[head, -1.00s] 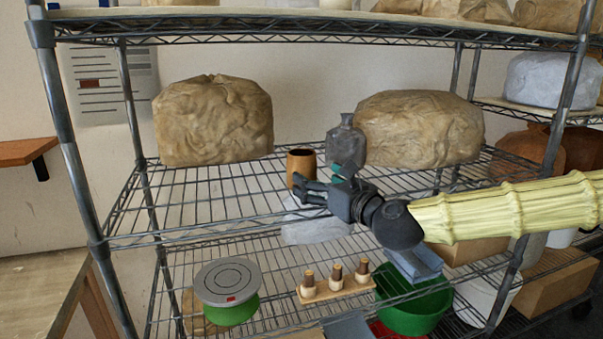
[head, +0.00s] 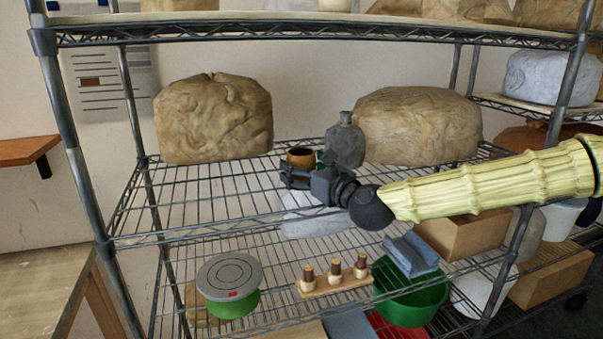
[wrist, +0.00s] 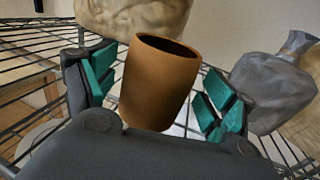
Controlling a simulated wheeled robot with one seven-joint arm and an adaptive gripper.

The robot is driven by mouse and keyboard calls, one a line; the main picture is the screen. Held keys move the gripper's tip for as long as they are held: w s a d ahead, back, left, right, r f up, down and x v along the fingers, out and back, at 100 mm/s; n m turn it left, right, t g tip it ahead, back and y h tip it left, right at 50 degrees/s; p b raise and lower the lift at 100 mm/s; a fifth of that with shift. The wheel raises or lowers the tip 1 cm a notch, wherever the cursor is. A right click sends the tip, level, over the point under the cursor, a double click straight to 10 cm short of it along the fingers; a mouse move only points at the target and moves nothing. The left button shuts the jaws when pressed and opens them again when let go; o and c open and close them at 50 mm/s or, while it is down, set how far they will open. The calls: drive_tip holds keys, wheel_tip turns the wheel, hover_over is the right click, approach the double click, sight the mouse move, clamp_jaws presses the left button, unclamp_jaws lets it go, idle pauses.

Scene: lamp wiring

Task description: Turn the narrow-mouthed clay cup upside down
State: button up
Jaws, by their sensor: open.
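The brown clay cup (wrist: 155,85) stands between the open fingers of my gripper (wrist: 157,92) in the wrist view. Its dark opening faces up, and it looks tilted there because of the camera angle. Green pads line both fingers, and gaps show between the pads and the cup. In the head view the cup (head: 301,156) is upright on the wire shelf, with its lower part hidden by my gripper (head: 297,172). A grey narrow-necked bottle (head: 345,143) stands just right of the cup and also shows in the wrist view (wrist: 268,85).
Two large wrapped lumps (head: 213,119) and (head: 420,127) stand behind on the same wire shelf (head: 190,205). The shelf's left front is clear. Below are a grey turntable (head: 229,277), a small board with brown-topped pieces (head: 335,284) and a green basin (head: 408,300).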

drive_tip(key=c, duration=1.2)
drive_tip(key=shift+r, duration=0.1)
drive_tip(key=shift+c, duration=0.2)
